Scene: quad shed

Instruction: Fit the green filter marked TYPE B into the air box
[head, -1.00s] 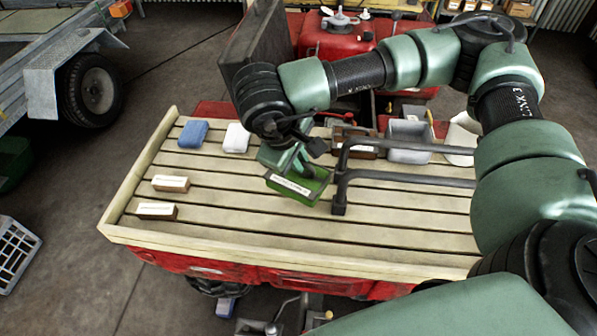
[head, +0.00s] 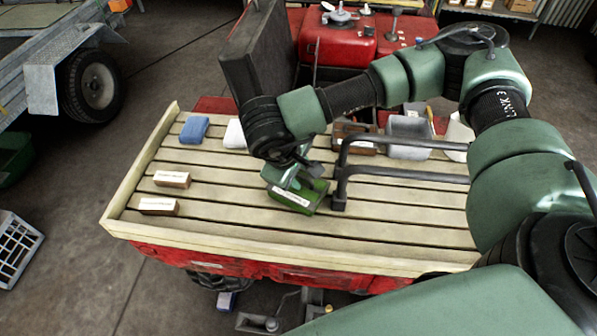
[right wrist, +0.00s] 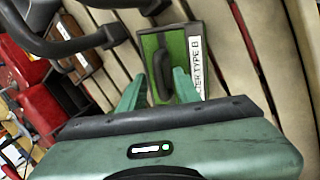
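The green filter (head: 306,198), with a dark handle and a white label, lies on the slatted wooden deck (head: 240,225) or just above it. In the right wrist view the filter (right wrist: 178,45) shows its label ending in TYPE B. My right gripper (head: 290,181) is over it, pointing down. In the right wrist view its fingers (right wrist: 159,85) stand apart on either side of the handle, with narrow gaps showing. I cannot pick out the air box; my arm hides part of the red quad (head: 330,45). My left gripper is not in view.
A black tubular rail (head: 400,174) stands right beside the filter. Two small labelled boxes (head: 172,179), a blue cloth (head: 195,129) and a white cloth (head: 235,133) lie left. A dark upright panel (head: 262,60) rises behind my wrist.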

